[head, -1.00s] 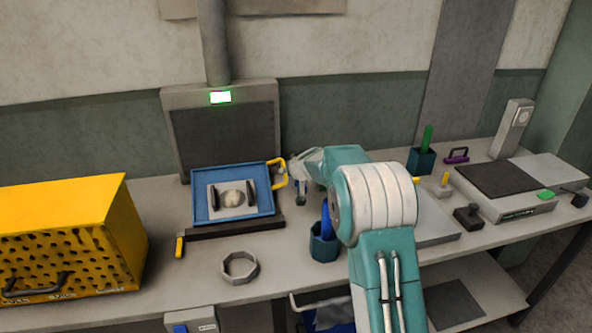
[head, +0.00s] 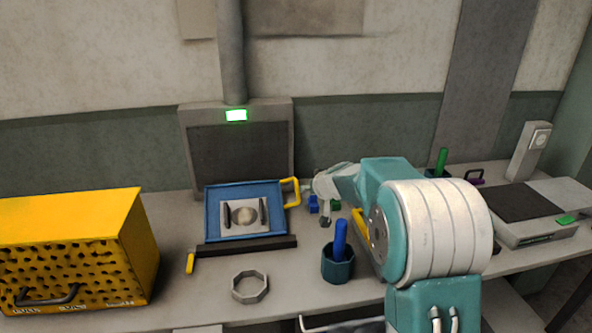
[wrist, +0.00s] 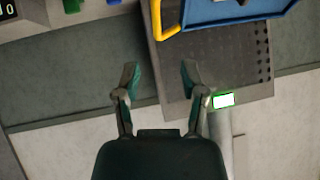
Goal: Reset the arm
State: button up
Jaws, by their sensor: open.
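My gripper (wrist: 160,85) is open and empty in the wrist view, its two fingers apart with the wall and a grey perforated panel beyond them. In the head view my teal and white arm reaches over the bench, and the gripper end (head: 326,205) is partly hidden behind it. It is right of the blue tray (head: 213,213), near the tray's yellow handle (head: 292,190). The tray holds a pale plate with two dark bars and a round piece. The handle also shows in the wrist view (wrist: 157,22), apart from the fingers.
A yellow perforated box (head: 80,250) stands at the left. A grey octagonal ring (head: 250,286) and a teal cup (head: 338,267) with a blue handle sit near the front. A grey panel (head: 240,155) with a green light stands behind the tray. A flat grey device (head: 525,205) is at the right.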

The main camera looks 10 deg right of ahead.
jog(key=s+a+r+n+g+y, duration=0.1)
jog(key=s+a+r, duration=0.3)
jog(key=s, duration=0.6)
jog(key=s+a+r+g, duration=0.1)
jog(key=s+r, duration=0.4)
jog(key=s, duration=0.5)
jog(key=s+d+f+g+h, duration=0.1)
jog(key=s, duration=1.1)
jog(key=s+d+f+m+g+h, duration=0.1)
jog(key=s+d+f+h, duration=0.1)
jog(key=s, duration=0.9)
jog(key=shift+s+f+g, duration=0.3)
jog(key=shift+s+g, duration=0.1)
jog(key=shift+o, duration=0.2)
jog(key=shift+w, duration=0.1)
